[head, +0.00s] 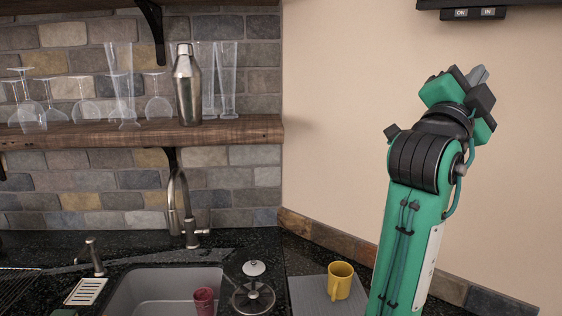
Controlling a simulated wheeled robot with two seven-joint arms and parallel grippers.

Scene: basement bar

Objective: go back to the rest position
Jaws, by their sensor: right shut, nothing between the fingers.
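My right arm is green and black and stands raised at the right of the head view, in front of the beige wall. My right gripper (476,79) is at its top end, pointing up. It is shut and holds nothing. It is apart from the shelf and the counter. My left gripper is not in view.
A wooden shelf (140,133) holds glasses and a metal shaker (187,85). Below are a sink (150,287) with a red cup (204,301), a faucet (183,210) and a yellow mug (340,281) on a grey mat (307,291). A dark screen edge (500,4) is at the upper right.

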